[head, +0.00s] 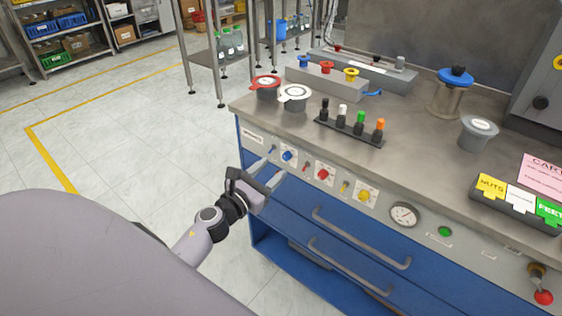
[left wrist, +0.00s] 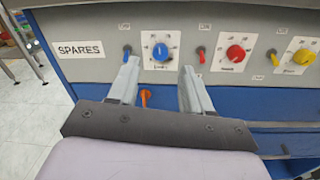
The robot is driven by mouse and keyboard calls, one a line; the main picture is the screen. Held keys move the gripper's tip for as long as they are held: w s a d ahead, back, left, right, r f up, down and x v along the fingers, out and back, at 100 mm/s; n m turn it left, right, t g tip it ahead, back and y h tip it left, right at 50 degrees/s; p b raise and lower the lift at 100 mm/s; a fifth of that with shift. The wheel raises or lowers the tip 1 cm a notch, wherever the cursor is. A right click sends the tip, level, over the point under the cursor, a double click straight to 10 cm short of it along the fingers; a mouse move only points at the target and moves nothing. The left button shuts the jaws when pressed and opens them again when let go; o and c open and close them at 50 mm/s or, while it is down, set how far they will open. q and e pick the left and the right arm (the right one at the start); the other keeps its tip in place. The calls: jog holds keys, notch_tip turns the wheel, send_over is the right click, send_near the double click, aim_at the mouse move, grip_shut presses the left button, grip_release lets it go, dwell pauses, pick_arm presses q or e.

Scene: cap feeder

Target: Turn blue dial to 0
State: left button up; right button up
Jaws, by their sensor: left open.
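The blue dial (head: 288,155) is on the front panel of the workbench, on a white scale plate. In the left wrist view the blue dial (left wrist: 160,52) shows just past and between the fingertips. The scale marks are too small to read, and I cannot tell which mark the dial points at. My left gripper (head: 269,172) is open and empty, its fingers pointing at the panel. In the left wrist view the two fingertips (left wrist: 160,67) stand to either side of the dial; I cannot tell whether they touch it. My right gripper is not in view.
A blue toggle (left wrist: 127,51) sits left of the dial. A red dial (left wrist: 235,53) and a yellow dial (left wrist: 303,57) are to its right. Drawer handles (head: 361,240) stick out below. An orange part (left wrist: 146,97) shows between the fingers. The floor to the left is clear.

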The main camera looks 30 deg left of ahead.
aim_at(285, 158)
pick_arm(q)
jog(key=shift+w+d, duration=0.1)
jog(key=shift+w, duration=2.4)
grip_shut()
